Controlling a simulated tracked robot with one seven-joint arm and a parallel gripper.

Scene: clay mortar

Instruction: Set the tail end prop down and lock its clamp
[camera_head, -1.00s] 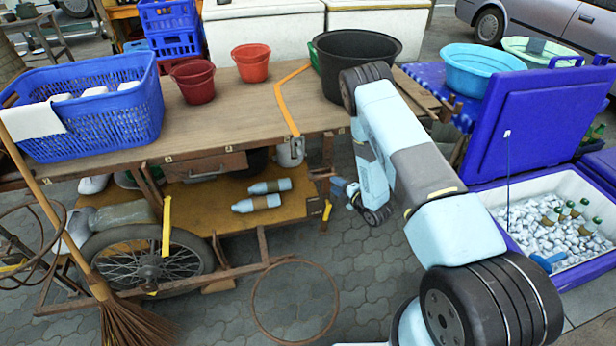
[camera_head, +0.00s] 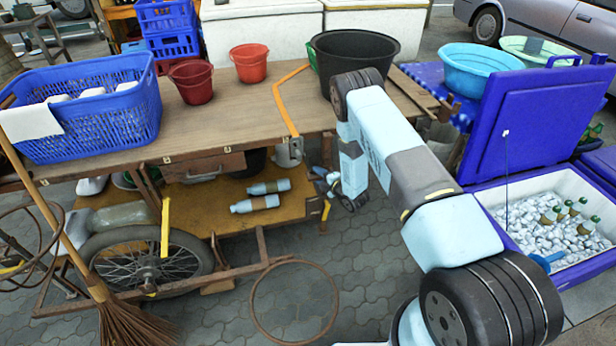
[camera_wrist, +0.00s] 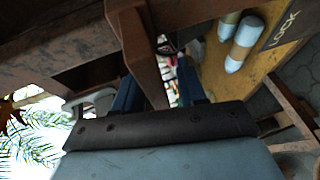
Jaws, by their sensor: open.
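My gripper (camera_head: 322,178) is at the right end of the wooden cart, below the table top, and is open. In the wrist view its two blue fingers (camera_wrist: 158,85) stand on either side of a rusty brown bar (camera_wrist: 138,50), which I cannot clearly identify as the prop or part of its clamp. A rusty leg with a yellow band (camera_head: 325,210), which may be the tail end prop, hangs at the cart's right end, just below my gripper. A dark plate marked LOCK (camera_wrist: 284,28) is at the upper right of the wrist view. The clamp is not clearly visible.
The cart's lower shelf (camera_head: 215,215) holds two pale bottles (camera_head: 262,203). A rusty hoop (camera_head: 293,303) is on the paving. The table top (camera_head: 230,120) carries a blue basket (camera_head: 90,105), red buckets and a black tub (camera_head: 352,60). An open blue cooler (camera_head: 540,130) stands right.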

